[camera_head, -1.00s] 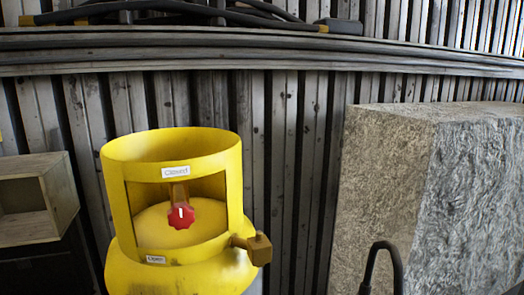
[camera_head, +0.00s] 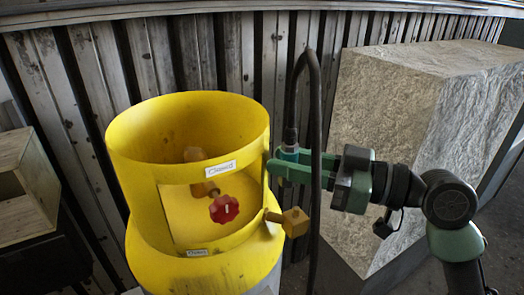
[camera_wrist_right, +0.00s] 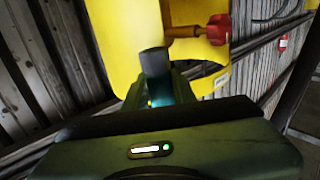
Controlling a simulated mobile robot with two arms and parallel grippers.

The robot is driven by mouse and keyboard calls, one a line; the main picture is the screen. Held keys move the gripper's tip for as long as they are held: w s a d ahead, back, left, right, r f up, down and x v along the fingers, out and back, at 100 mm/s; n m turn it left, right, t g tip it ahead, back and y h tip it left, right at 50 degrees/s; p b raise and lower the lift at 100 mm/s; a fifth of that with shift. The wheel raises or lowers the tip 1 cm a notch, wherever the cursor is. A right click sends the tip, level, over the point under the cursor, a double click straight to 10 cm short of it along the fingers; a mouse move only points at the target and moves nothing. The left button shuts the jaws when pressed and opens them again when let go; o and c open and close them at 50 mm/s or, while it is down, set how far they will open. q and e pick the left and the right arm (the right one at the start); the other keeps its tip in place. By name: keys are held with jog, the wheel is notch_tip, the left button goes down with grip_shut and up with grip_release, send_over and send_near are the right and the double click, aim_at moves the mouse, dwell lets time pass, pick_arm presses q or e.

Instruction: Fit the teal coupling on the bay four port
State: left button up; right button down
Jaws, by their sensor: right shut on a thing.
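My right gripper (camera_head: 280,166) comes in from the right and is shut on the teal coupling (camera_head: 289,153), which sits at the end of a black hose. The coupling is upright beside the yellow collar of a gas cylinder (camera_head: 140,190), above a brass outlet port (camera_head: 291,221) on its side. The coupling and port are apart. In the right wrist view the hose end (camera_wrist_right: 153,62) stands between the fingers; only a little teal shows. No bay number is readable. My left gripper is not in view.
The black hose (camera_head: 313,100) arches above the gripper and hangs down in front of it. A red knob (camera_head: 224,208) sits inside the collar, between "Closed" and "Open" labels. A stone block (camera_head: 400,110) stands right, a wooden box (camera_head: 22,215) left. Corrugated metal wall stands behind.

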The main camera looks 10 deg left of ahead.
jog(key=d+f, duration=0.1)
jog(key=d+f+b, duration=0.1)
jog(key=shift+s+d, duration=0.4)
jog(key=shift+w+a+f+b, duration=0.2)
jog(key=shift+a+f+b, duration=0.35)
jog(key=shift+f+b, duration=0.3)
jog(key=shift+f, duration=0.15)
jog(key=shift+d, duration=0.1)
jog(key=shift+s+d, duration=0.15)
jog(key=shift+d, duration=0.05)
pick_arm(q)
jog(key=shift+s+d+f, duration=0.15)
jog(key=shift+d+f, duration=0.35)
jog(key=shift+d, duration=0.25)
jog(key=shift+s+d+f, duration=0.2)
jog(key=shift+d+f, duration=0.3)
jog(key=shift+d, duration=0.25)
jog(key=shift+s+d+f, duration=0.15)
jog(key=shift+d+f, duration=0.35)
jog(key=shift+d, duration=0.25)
pick_arm(e)
jog(key=shift+d, duration=0.15)
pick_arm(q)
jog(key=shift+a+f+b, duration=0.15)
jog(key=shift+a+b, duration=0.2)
pick_arm(e)
jog(key=shift+a, duration=0.3)
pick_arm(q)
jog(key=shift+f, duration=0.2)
